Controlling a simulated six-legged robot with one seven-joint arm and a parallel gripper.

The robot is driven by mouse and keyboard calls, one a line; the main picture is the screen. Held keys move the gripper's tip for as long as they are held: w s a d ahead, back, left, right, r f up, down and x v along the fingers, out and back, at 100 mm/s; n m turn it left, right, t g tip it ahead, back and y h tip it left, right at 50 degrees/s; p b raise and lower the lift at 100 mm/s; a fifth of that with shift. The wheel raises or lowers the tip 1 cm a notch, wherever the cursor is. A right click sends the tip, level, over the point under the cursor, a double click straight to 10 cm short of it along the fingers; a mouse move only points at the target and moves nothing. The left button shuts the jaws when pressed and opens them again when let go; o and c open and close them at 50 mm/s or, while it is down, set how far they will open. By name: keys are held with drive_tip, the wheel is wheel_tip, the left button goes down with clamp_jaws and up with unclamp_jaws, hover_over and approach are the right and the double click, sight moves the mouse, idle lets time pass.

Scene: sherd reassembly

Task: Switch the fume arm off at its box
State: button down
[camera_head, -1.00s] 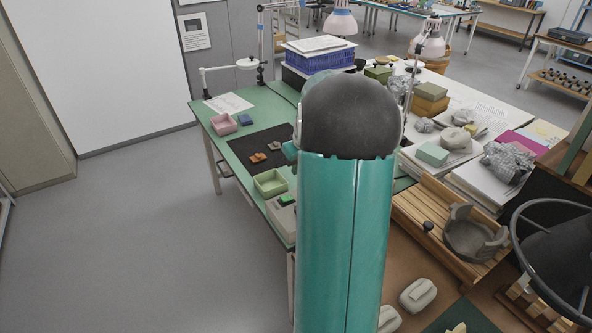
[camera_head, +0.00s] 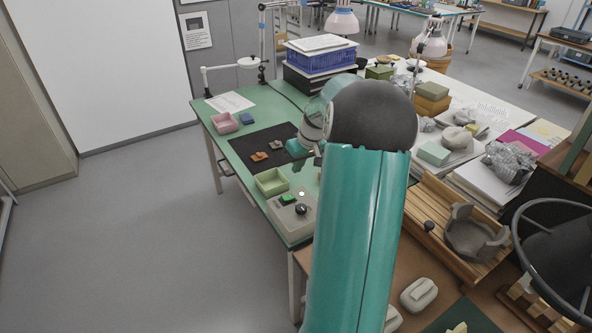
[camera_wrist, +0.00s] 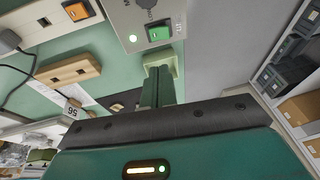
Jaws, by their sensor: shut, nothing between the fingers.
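The grey control box (camera_head: 288,219) sits at the near edge of the green bench, with a green switch (camera_head: 288,199), a small bright lamp (camera_head: 301,193) and a black knob (camera_head: 301,209). In the wrist view the box (camera_wrist: 126,14) is at the top, with its green rocker switch (camera_wrist: 158,32) and lit lamp (camera_wrist: 132,39). My gripper (camera_wrist: 159,74) is shut and empty; in the picture its tips lie below the switch, apart from it. In the head view my arm hides most of the gripper. I cannot tell which fixture is the fume arm.
A pale green tray (camera_head: 260,182) stands just beyond the box. In the wrist view an orange switch (camera_wrist: 76,10) and a slotted wooden block (camera_wrist: 56,75) are left of the box. Open floor lies left.

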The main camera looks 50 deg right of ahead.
sight(285, 197)
drive_tip(key=x, duration=0.3)
drive_tip(key=a+x, duration=0.1)
drive_tip(key=x, duration=0.7)
drive_tip(key=shift+s+a+f, duration=0.15)
drive_tip(key=shift+s+f, duration=0.1)
drive_tip(key=shift+f, duration=0.05)
drive_tip(key=shift+a, duration=0.1)
